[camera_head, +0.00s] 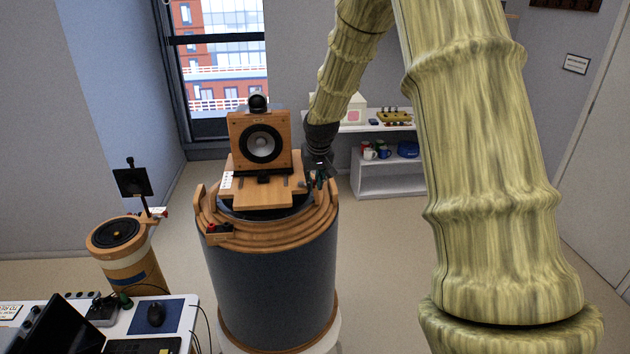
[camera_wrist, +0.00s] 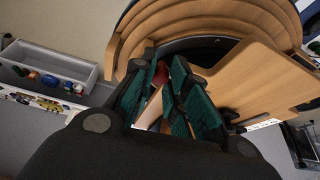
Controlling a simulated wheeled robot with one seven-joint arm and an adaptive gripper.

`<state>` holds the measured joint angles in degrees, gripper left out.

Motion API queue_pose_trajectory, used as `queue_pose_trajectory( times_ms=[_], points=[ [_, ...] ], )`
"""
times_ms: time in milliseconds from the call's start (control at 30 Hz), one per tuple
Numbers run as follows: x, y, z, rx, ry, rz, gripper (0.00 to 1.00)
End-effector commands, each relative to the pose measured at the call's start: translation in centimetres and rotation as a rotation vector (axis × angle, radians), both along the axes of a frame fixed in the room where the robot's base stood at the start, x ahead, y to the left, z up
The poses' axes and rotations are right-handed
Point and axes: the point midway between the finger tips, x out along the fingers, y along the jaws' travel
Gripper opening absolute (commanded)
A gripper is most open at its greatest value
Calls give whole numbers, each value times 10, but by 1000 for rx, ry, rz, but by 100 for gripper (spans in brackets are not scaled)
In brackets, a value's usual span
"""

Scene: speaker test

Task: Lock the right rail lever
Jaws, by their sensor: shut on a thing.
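The wooden speaker (camera_head: 262,142) with a round black cone stands on a wooden board (camera_head: 255,191) on top of a dark blue drum (camera_head: 275,280). My gripper (camera_head: 318,182) reaches down at the right edge of the board, beside the right rail. In the wrist view, my gripper (camera_wrist: 163,68) has its teal-padded fingers close together around a small reddish part (camera_wrist: 161,75), which seems to be the right rail lever. The fingers hide most of it, so its angle cannot be told.
Curved wooden rims (camera_head: 310,228) ring the drum top. A smaller wooden drum (camera_head: 120,240) stands at left. A desk (camera_head: 185,342) is at lower left, and white shelves (camera_head: 378,182) stand behind.

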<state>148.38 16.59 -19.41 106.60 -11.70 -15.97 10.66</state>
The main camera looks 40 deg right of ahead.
Motion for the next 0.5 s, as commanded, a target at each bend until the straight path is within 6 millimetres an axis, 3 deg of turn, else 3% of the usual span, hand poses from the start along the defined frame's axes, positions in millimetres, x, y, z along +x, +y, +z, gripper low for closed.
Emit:
queue_pose_trajectory(
  times_ms=[500],
  points=[
    [-3,18,1,-5,0,-392,0]
  ],
)
